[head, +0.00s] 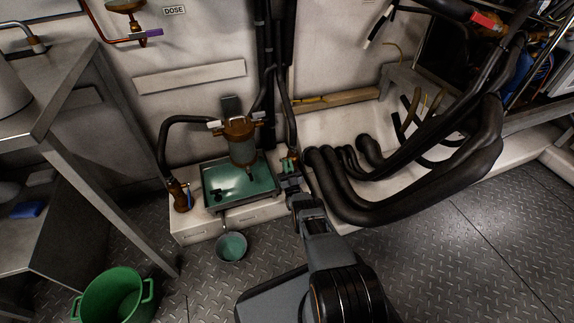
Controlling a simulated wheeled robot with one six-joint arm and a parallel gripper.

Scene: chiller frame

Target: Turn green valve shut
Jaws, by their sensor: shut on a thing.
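The green valve (283,163) is small in the head view, to the right of the green-bottomed tray, beside dark vertical pipes. Its brass body shows a little, and the jaws hide most of its handle. My gripper (288,169) is at the valve, at the far end of my arm, which reaches up from the bottom of the picture. The jaws are shut on the valve's handle. The handle's exact angle is too small and covered to tell.
A tray (212,206) with a brown-capped filter (241,142) stands left of my gripper. A blue-handled valve (183,194) is further left. Thick black hoses (400,200) crowd the right. A small bowl (231,247) and green bucket (113,296) stand on the floor.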

